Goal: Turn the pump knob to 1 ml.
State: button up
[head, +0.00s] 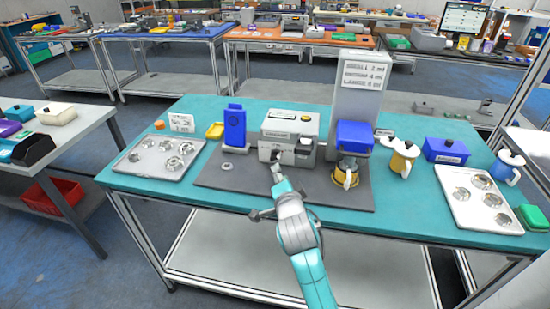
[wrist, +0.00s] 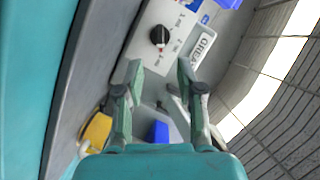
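The pump is a light grey box (head: 290,126) with a label, at the middle of the teal table. Its black round knob (wrist: 159,35) shows in the wrist view on a pale panel, with small dose marks beside it. The knob's pointer setting is too small to read. My gripper (wrist: 158,68) is open and empty, its two fingers apart with the knob ahead of and between their tips. In the head view my gripper (head: 276,172) is close in front of the pump, and the arm hides part of that area. Contact with the knob does not show.
A blue stand (head: 235,126) is on the left. Trays (head: 157,156) (head: 477,197) lie at both sides.

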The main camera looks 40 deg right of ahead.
aim_at(276, 159)
jog(key=x, duration=0.9)
jog(key=shift+w+d, duration=0.25)
grip_shut()
